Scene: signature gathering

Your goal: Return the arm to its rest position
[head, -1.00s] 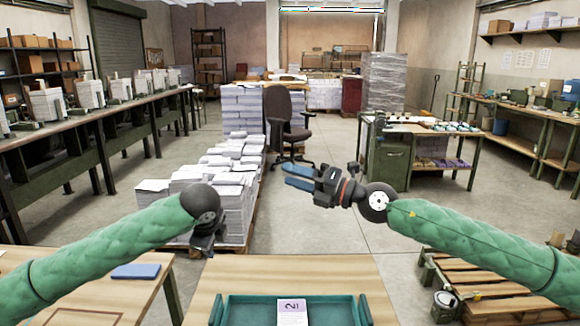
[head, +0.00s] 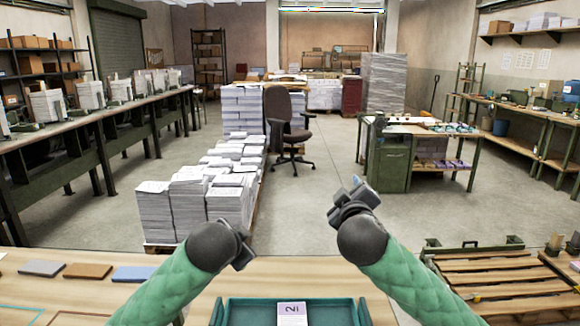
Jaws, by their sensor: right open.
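My right arm comes in from the lower right, and its gripper (head: 352,195) is raised over the floor beyond the table's far edge. It points away from me and is open and empty. My left arm comes in from the bottom, with its dark wrist end (head: 240,246) above the far edge of the table (head: 190,285). The left gripper's fingers are mostly hidden behind the wrist, so their opening does not show. A green tray (head: 262,312) lies at the bottom centre with a white and purple labelled sheet (head: 292,314) in it.
On the table at left lie a grey block (head: 42,268), a brown block (head: 88,271) and a blue block (head: 133,273). Paper stacks (head: 205,195) stand on a pallet beyond. An empty wooden pallet (head: 500,270) is at right. The floor between holds an office chair (head: 285,115).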

